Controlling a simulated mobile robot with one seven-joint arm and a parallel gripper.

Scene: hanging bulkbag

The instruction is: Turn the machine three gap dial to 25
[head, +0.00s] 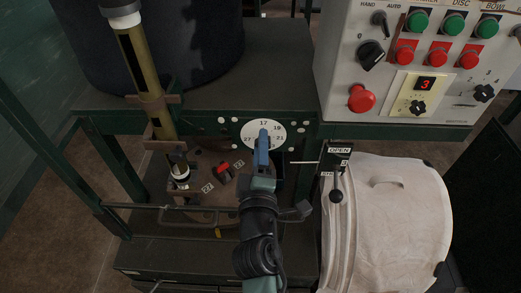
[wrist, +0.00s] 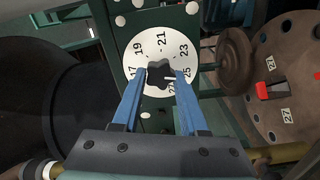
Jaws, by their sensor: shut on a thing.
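The gap dial is a round white plate (wrist: 146,50) with numbers from 17 to 27 around a black knob (wrist: 157,72). The white plate also shows in the head view (head: 250,132), on the green frame. My gripper (wrist: 160,80) has its blue fingers on either side of the black knob and is shut on it. In the head view my gripper (head: 262,149) covers the knob and the lower part of the plate. A pale mark on the knob points toward the side with 25 and 27; its exact reading is unclear.
A pale rounded cover (head: 395,215) with an OPEN lever (head: 337,195) is right of my arm. A brown disc with a red pointer (head: 222,169) lies left.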

